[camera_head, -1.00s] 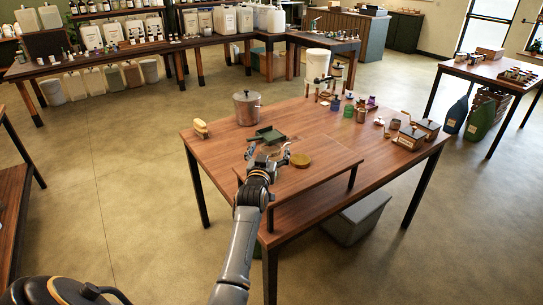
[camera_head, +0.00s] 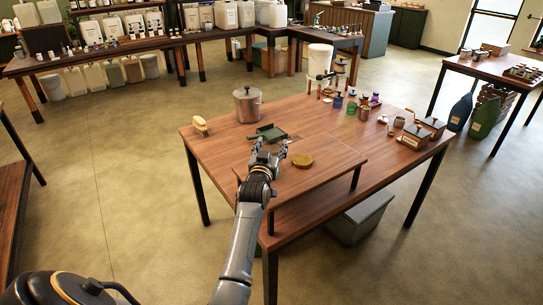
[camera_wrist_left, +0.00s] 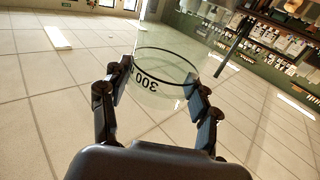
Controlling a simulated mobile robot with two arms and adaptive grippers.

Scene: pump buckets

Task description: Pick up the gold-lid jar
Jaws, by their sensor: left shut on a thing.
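My left gripper (camera_head: 268,153) is over the raised wooden shelf on the near part of the table. In the left wrist view the fingers (camera_wrist_left: 160,95) are shut on the sides of a clear glass vessel (camera_wrist_left: 160,72) marked "300", whose number appears upside down. No gold lid shows on this vessel. A round gold lid (camera_head: 303,160) lies flat on the raised shelf (camera_head: 325,164), just right of the gripper and apart from it. I cannot tell whether a jar is under it. The glass is hard to make out in the head view. My right gripper is not in view.
A green tray (camera_head: 267,133) and a metal pot (camera_head: 247,105) stand beyond the gripper. Several small jars and boxes (camera_head: 415,137) crowd the right side. The table's (camera_head: 215,145) left front is clear.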

